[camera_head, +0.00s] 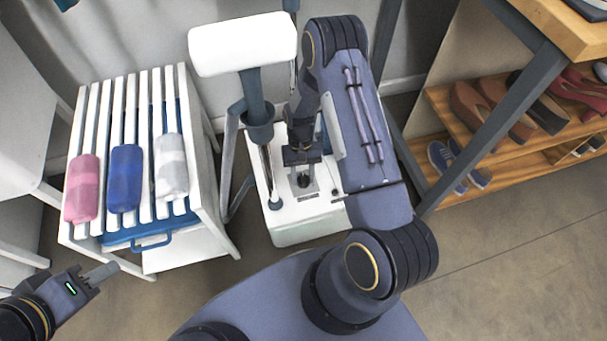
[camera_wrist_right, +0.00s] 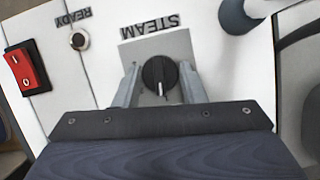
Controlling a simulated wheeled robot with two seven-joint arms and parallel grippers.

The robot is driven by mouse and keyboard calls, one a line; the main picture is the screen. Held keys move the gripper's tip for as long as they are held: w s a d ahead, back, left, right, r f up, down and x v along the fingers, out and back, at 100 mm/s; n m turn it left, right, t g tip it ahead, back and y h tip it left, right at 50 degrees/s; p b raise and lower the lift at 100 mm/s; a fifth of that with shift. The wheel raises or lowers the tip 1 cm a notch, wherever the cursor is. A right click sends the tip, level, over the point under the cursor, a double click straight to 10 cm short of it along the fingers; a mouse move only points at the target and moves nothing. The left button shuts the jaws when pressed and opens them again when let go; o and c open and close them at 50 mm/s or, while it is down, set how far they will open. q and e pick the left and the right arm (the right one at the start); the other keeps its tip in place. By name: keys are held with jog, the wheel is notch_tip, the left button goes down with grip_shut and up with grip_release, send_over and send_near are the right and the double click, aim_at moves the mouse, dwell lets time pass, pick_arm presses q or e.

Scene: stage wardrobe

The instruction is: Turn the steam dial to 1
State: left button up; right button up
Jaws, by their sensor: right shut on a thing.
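The steamer (camera_head: 290,228) is a white floor unit with a pole and a white padded head. Its black steam dial (camera_wrist_right: 158,76) sits on a grey plate (camera_wrist_right: 130,52) marked STEAM, upside down in the right wrist view. A white pointer line on the dial points down in that view, towards my gripper. Any number marks are not readable. My right gripper (camera_wrist_right: 160,84) is shut on the dial, one finger on each side; in the head view it (camera_head: 303,180) reaches down to the steamer's top. My left gripper (camera_head: 103,273) is away at lower left, holding nothing visible.
A red rocker switch (camera_wrist_right: 27,68) and a READY lamp (camera_wrist_right: 79,40) sit beside the dial plate. A white slatted rack (camera_head: 190,215) with pink, blue and grey rolls stands left. A wooden shoe shelf (camera_head: 520,163) stands right. Floor is clear in front of it.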

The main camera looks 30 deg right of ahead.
jog(key=shift+n+h, duration=0.4)
jog(key=shift+n, duration=0.4)
jog(key=o, duration=1)
jog(key=shift+r, duration=0.1)
jog(key=p+v, duration=0.2)
jog(key=v, duration=0.4)
jog(key=shift+w+r, duration=0.1)
jog(key=shift+w, duration=0.1)
jog(key=shift+w+r, duration=0.25)
jog(key=shift+r, duration=0.4)
